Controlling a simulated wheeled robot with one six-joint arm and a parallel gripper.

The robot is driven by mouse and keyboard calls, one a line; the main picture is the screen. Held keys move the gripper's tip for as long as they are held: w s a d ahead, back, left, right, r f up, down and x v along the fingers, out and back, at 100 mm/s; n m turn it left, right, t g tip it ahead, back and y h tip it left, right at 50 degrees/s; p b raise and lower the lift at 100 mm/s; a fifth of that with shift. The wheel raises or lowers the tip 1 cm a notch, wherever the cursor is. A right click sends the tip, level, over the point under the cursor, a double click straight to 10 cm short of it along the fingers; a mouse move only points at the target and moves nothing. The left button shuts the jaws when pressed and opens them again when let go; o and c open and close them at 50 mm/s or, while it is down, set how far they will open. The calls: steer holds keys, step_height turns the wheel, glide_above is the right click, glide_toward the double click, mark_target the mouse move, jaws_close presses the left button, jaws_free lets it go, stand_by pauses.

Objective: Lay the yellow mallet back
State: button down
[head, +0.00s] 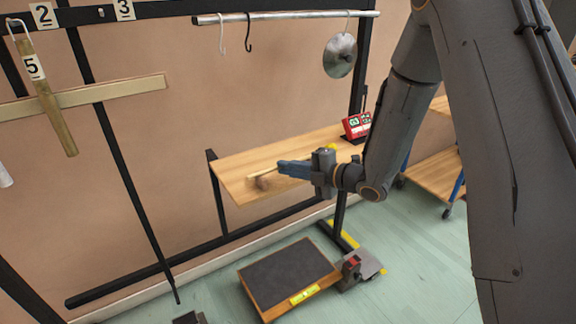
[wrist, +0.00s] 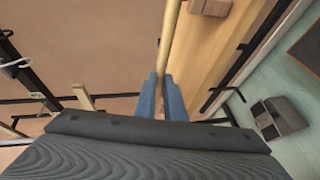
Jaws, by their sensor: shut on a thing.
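My gripper (head: 284,169) is shut on a thin pale wooden stick, the handle of the yellow mallet (wrist: 170,38). Its blue fingers point left, over the wooden shelf (head: 235,172) in the head view. In the wrist view the handle runs up from between the fingertips, alongside the shelf's edge. A small yellow patch shows above my gripper in the head view, perhaps the mallet's head; the wrist view does not show the head. A brown wooden block (head: 267,181) sits on the shelf close to the fingertips, also at the top of the wrist view (wrist: 210,5). Contact between mallet and shelf is unclear.
A red digital display (head: 357,125) stands at the shelf's right. Above, a metal rail (head: 285,17) carries hooks and a metal disc (head: 340,55). A wooden cross-piece (head: 110,92) hangs at left. A dark-topped platform (head: 287,273) lies on the floor below.

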steer(key=shift+f, duration=0.25)
steer(key=shift+f+b, duration=0.35)
stand_by(0.3)
steer(key=c, duration=1.8)
jaws_free()
